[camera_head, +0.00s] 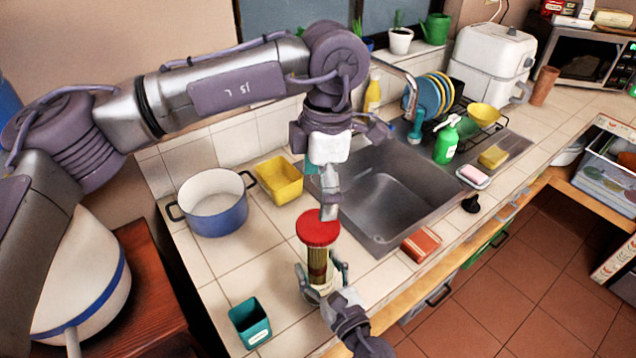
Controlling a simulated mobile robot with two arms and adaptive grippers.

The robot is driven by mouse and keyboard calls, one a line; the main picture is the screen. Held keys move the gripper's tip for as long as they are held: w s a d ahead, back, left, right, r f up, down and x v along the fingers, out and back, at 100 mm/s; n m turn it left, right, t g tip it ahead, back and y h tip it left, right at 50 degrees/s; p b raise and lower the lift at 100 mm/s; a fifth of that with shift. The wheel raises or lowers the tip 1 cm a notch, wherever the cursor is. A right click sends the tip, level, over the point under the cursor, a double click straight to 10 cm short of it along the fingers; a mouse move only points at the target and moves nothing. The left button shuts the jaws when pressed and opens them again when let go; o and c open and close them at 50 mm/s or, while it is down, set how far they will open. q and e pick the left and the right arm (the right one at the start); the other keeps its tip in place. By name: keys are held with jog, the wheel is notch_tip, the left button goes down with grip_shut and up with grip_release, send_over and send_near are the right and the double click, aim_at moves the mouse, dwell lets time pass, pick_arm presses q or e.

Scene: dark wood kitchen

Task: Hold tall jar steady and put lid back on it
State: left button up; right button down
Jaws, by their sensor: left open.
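The tall jar (317,264), with long thin yellowish contents, stands upright on the tiled counter in front of the sink. The round red lid (318,227) is at the top of the jar, looking roughly level. I cannot tell whether it is fully seated. My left gripper (328,208) reaches down from above, open, its fingertips just over or touching the lid's back edge. My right gripper (322,279) comes from the front, its fingers on both sides of the jar's lower part, seemingly closed on it. The jar's base is partly hidden by this gripper.
A blue pot (215,212) and a yellow container (279,180) stand left of the sink (385,200). A teal cup (250,322) stands front left of the jar. A red-brown block (421,244) lies right of the jar, near the counter's front edge.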

aim_at(318, 224)
pick_arm(q)
jog(key=n, duration=0.4)
jog(key=shift+r, duration=0.25)
jog(key=n, duration=0.5)
jog(key=shift+s+r+h, duration=0.15)
jog(key=shift+r+h, duration=0.05)
jog(key=shift+h, duration=0.2)
jog(key=shift+f, duration=0.1)
jog(key=shift+a+f, duration=0.1)
jog(key=shift+f, duration=3.8)
jog(key=c, duration=1.2)
jog(key=m, duration=0.5)
jog(key=o, duration=1.2)
